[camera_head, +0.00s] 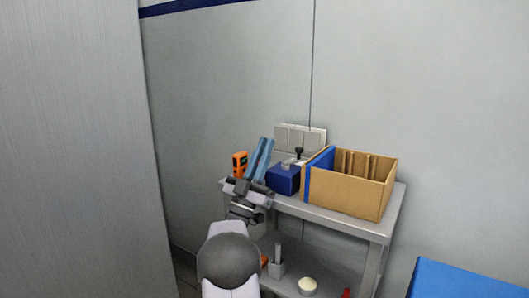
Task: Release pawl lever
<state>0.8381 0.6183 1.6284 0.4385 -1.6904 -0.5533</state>
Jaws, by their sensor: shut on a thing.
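My gripper (264,146) reaches up and away over the left end of a grey bench, with two long light-blue fingers. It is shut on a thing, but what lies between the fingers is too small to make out. A dark blue box (283,180) stands just right of the fingers, with a pale round piece on top. A small black-knobbed lever (299,151) stands upright behind the box, to the right of the fingertips. I cannot tell for sure whether it is the pawl lever. It appears apart from the fingers.
An orange device (240,163) stands close left of the fingers. A cardboard-coloured bin (345,195) with dividers and a blue end fills the bench's right side. A pale panel (310,137) stands behind. The lower shelf holds a grey holder (277,268) and a cream round thing (307,286).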

